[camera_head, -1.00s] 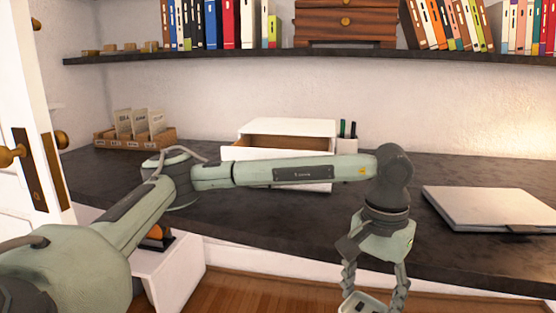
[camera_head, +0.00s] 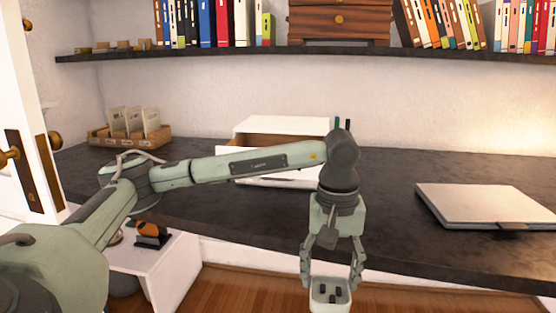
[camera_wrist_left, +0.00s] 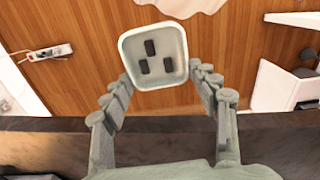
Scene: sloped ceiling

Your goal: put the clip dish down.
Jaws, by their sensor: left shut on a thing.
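The clip dish (camera_head: 330,303) is a small pale square dish with rounded corners and a few dark clips in it. My left gripper (camera_head: 331,285) is shut on it, with one finger on each side. In the head view the dish hangs in front of the dark desk's front edge, low in the picture. In the left wrist view the dish (camera_wrist_left: 155,85) sits between the fingertips (camera_wrist_left: 160,78), with wooden floor behind it. My right gripper is not in view.
The dark desk (camera_head: 395,235) has clear room between the white box with its open drawer (camera_head: 285,126) and the grey-white folder (camera_head: 480,203). A card tray (camera_head: 130,135) stands at the back left. A low white stand (camera_head: 165,275) is below the desk.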

